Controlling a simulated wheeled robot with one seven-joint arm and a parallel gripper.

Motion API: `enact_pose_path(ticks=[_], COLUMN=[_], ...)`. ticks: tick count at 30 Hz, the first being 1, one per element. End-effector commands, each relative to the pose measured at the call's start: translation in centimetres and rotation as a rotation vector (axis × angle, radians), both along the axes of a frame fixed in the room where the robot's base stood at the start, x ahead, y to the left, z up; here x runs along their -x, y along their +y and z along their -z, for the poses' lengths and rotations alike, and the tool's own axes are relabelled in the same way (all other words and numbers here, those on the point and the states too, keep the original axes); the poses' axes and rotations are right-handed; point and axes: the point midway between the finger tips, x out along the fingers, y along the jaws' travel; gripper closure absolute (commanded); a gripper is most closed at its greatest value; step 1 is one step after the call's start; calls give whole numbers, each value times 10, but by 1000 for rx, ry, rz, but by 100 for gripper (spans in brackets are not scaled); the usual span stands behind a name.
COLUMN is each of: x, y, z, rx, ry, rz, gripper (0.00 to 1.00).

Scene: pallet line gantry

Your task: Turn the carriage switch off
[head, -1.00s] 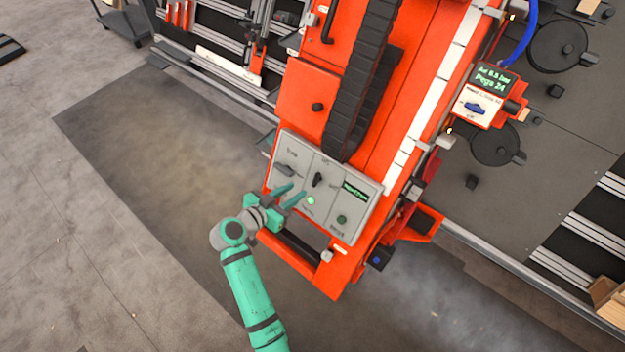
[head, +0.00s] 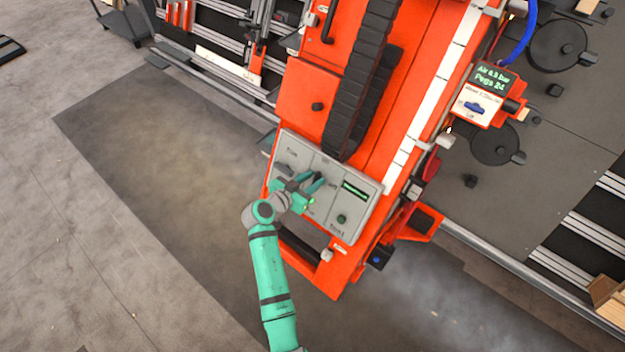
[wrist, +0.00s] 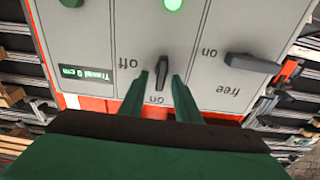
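The carriage switch (wrist: 162,73) is a small dark rotary knob on a grey control panel (head: 365,209). In the wrist view its long axis runs up and down, in line with the "on" label below it; the "off" label is to its left. My gripper (head: 313,180) is at the panel, with its two green fingers (wrist: 160,75) apart, one on each side of the knob. I cannot tell whether they touch it. In the head view the gripper mostly hides the knob. A green lamp (wrist: 173,4) is lit beside the switch.
Another dark lever (wrist: 252,64), marked "on" and "free", is to the right in the wrist view. A small display (head: 355,190) and a dark button (head: 341,219) share the panel. A separate box with a blue switch (head: 474,107) stands right.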

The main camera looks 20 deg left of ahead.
Motion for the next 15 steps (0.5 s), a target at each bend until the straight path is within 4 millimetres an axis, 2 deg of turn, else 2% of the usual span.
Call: enact_pose_path(ticks=[2, 4, 6, 15], x=[0, 0, 1, 0], y=[0, 1, 1, 0], z=[0, 0, 0, 0], rx=[0, 1, 1, 10], ry=[0, 0, 0, 4], rz=[0, -1, -1, -6], gripper=[70, 82, 99, 100])
